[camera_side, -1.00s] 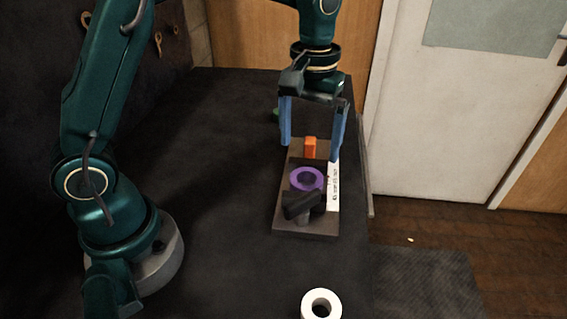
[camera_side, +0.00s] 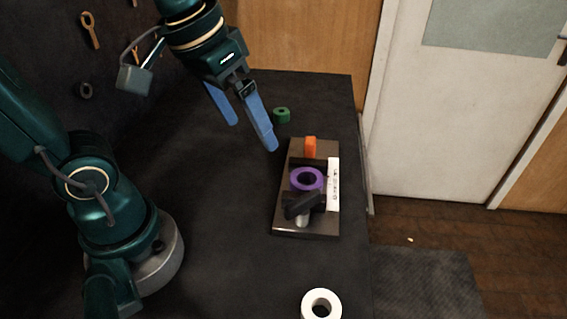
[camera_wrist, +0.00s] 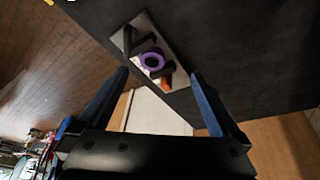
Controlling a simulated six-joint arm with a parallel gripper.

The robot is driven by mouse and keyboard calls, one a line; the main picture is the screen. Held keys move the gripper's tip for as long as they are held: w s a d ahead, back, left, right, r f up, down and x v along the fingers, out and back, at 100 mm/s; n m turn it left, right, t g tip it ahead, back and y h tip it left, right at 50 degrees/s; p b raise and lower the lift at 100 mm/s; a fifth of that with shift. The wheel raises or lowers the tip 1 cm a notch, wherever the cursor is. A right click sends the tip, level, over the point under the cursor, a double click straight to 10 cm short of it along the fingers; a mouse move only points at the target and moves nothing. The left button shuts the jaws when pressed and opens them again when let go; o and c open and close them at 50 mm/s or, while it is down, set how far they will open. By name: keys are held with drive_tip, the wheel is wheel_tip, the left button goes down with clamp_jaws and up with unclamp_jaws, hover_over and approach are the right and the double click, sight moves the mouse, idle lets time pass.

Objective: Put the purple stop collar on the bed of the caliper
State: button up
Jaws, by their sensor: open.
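The purple stop collar (camera_side: 307,179) is a thick ring lying on the caliper (camera_side: 290,222), between its dark jaw pieces. It also shows in the wrist view (camera_wrist: 152,60), resting on the caliper's bed. The caliper has a dark base plate, a black clamp piece at the near end, an orange block at the far end and a white marked strip along its right side. My gripper (camera_side: 252,134) is open and empty, up and to the left of the caliper, clear of the collar. Its blue fingers show spread apart in the wrist view (camera_wrist: 158,82).
A green ring-shaped part (camera_side: 282,115) stands on the dark table behind the caliper. A white ring (camera_side: 321,305) lies at the near edge of the table. Tools hang on the dark wall at the left. The table left of the caliper is clear.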

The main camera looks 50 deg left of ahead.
drive_tip(key=shift+m+t, duration=0.7)
drive_tip(key=shift+t, duration=0.1)
drive_tip(key=s+f, duration=0.1)
drive_tip(key=s, duration=0.2)
drive_tip(key=s+f, duration=0.1)
drive_tip(key=shift+s+a+f, duration=0.15)
drive_tip(key=shift+f, duration=0.15)
